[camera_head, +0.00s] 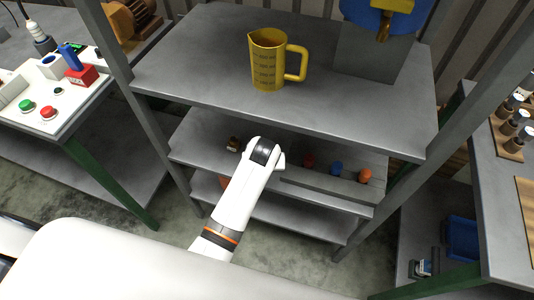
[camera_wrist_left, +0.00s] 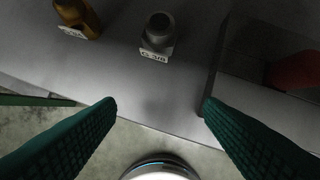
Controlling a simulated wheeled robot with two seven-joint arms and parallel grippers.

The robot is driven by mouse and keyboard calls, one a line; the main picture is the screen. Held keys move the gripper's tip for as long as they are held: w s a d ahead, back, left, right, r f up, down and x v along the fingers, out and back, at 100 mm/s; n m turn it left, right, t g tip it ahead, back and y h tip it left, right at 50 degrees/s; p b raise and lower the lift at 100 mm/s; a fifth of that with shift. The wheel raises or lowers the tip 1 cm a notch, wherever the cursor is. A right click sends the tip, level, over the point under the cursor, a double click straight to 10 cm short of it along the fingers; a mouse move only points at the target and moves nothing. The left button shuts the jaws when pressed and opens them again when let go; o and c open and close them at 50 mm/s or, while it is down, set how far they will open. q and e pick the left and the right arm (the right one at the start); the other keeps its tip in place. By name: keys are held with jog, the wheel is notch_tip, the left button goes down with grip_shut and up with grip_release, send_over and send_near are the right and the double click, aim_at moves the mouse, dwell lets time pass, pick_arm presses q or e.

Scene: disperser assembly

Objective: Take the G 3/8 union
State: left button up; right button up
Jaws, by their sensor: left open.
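The G 3/8 union is a dark grey metal fitting (camera_wrist_left: 159,33) standing upright on the shelf at the top middle of the left wrist view. A white tag at its foot reads about G 3/8. My left gripper (camera_wrist_left: 160,103) is open and empty, its two green fingers pointing toward the shelf edge. The union lies beyond the fingertips, roughly centred between them, and is not touched. In the head view my white arm reaches to the middle shelf; its gripper and the union are hidden there. My right gripper is not in view.
A brass fitting (camera_wrist_left: 78,18) with its own tag stands left of the union. A raised divider (camera_wrist_left: 216,65) and a red part (camera_wrist_left: 294,70) are to the right. Above is the upper shelf (camera_head: 190,70) with a yellow jug (camera_head: 268,62). Red, blue and orange parts (camera_head: 336,168) sit right of my arm.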

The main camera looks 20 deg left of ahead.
pick_arm(q)
jog(key=w, duration=0.1)
jog(key=w+a, duration=0.1)
jog(key=w, duration=0.3)
jog(key=shift+a, duration=0.25)
jog(key=shift+w+a, duration=0.25)
jog(key=shift+w, duration=0.65)
jog(key=b+x, duration=0.1)
jog(key=x, duration=0.3)
jog(key=shift+w+a+f, duration=0.1)
jog(key=shift+w+f, duration=0.1)
jog(key=shift+w+f+b, duration=0.15)
jog(key=shift+f+b, duration=0.15)
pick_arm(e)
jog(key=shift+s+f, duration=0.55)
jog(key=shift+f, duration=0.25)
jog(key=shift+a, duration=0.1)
pick_arm(q)
grip_shut()
